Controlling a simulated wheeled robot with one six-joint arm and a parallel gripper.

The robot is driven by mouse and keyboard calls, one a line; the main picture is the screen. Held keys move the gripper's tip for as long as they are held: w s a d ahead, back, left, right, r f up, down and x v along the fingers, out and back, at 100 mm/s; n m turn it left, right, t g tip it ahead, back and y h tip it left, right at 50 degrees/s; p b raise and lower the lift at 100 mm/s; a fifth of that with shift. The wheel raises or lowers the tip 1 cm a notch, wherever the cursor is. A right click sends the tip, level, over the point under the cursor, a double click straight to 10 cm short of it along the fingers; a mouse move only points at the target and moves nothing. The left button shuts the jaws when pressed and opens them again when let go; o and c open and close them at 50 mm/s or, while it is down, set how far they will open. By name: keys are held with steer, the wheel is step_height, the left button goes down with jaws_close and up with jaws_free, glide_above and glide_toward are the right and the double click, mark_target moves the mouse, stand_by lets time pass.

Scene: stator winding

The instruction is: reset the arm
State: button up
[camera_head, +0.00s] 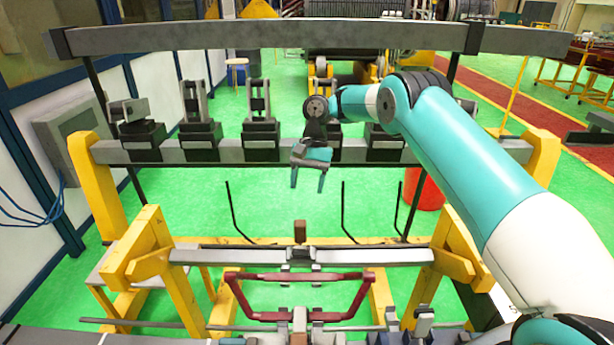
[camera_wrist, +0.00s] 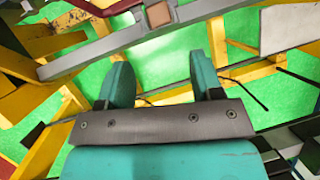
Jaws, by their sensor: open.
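My gripper (camera_head: 308,180) hangs from my teal and white arm near the middle of the head view, fingers pointing down. It is open, with clear space between its two teal fingers and nothing held. It is in front of the rear grey beam and above the green floor. In the wrist view my gripper (camera_wrist: 160,80) also shows two separate fingers with nothing between them. The dark red coil (camera_head: 300,277) lies lower in the head view, in front of the yellow-legged frame's grey bar (camera_head: 370,256), apart from the gripper.
A grey beam (camera_head: 225,151) with several dark clamps (camera_head: 261,120) spans behind my gripper between yellow posts (camera_head: 98,190). A long upper bar (camera_head: 270,36) crosses above it. Thin black hooked rods (camera_head: 232,210) stand below. A red bin (camera_head: 425,190) is at the right.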

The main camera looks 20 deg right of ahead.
stand_by(0.4)
steer(key=s+a+r+n+t+y+b, duration=0.1)
steer(key=s+a+r+n+b, duration=0.3)
steer(key=s, duration=0.4)
steer(key=s+a+r+n+t+b, duration=0.1)
steer(key=s+a+r+n+b, duration=0.2)
steer(key=s+a+r, duration=0.4)
steer(key=s+d+f+n+b, duration=0.1)
steer(key=s+f+n+b, duration=0.1)
steer(key=s, duration=0.9)
steer(key=s+d+f+n+t+b, duration=0.1)
steer(key=s+f+n+b, duration=0.1)
steer(key=s, duration=0.9)
steer(key=shift+s+d+f+n+t+b, duration=0.3)
steer(key=shift+d+f+n+b, duration=0.1)
steer(key=shift+f+n, duration=0.55)
